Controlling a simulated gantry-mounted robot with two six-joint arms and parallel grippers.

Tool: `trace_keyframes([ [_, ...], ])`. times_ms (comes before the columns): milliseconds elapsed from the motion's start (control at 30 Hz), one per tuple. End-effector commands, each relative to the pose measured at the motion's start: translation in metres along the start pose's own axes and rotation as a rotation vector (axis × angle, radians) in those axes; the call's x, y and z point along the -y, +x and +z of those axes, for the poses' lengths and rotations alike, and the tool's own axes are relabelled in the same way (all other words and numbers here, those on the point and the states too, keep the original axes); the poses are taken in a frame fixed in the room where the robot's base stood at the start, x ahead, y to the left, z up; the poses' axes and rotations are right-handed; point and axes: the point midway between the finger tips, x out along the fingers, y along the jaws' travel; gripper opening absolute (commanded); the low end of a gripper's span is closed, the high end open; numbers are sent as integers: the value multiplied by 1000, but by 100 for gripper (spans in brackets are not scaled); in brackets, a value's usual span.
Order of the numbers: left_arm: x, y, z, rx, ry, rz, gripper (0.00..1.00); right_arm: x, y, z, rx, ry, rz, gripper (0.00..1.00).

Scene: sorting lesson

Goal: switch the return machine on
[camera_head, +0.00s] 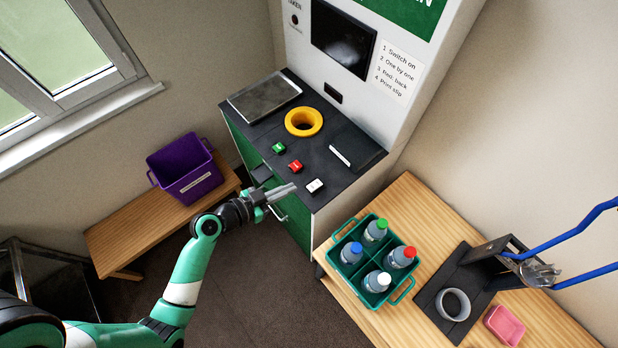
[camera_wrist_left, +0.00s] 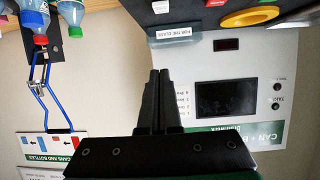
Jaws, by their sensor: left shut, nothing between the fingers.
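The return machine (camera_head: 363,132) stands at the back with a dark counter and a black, unlit screen (camera_head: 342,40). The screen also shows in the left wrist view (camera_wrist_left: 228,98), upside down. Along the counter's front sit a green button (camera_head: 279,148), a red button (camera_head: 295,166) and a white button (camera_head: 315,186). A yellow ring (camera_head: 303,122) surrounds an opening behind them. My left gripper (camera_head: 292,188) is shut and empty, in front of the counter's edge, close to the red and white buttons in the picture. Its fingers (camera_wrist_left: 165,75) show together in the wrist view. My right gripper is out of view.
A green crate (camera_head: 345,284) with several capped bottles stands on a wooden table at right. A black crusher-like device (camera_head: 478,275) with blue handles, a grey ring (camera_head: 453,304) and a pink tray (camera_head: 505,325) are beside it. A purple bin (camera_head: 188,174) sits on a bench at left.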

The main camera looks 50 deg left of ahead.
Motion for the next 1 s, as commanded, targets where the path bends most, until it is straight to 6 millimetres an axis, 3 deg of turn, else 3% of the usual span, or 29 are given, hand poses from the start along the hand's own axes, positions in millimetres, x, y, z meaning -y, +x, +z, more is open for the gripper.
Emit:
trace_keyframes([
  [33, 3, -3, 14, 14, -17, -13, 0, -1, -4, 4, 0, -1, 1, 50],
  [100, 7, -6, 22, 21, -29, -28, 0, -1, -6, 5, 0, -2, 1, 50],
  [567, 11, 1, 18, 18, -27, -34, 0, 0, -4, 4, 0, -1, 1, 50],
  [767, 11, 34, 19, 18, -25, -31, 0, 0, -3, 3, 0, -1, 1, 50],
  [1000, 13, 88, 20, 17, -27, -32, 0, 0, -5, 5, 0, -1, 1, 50],
])
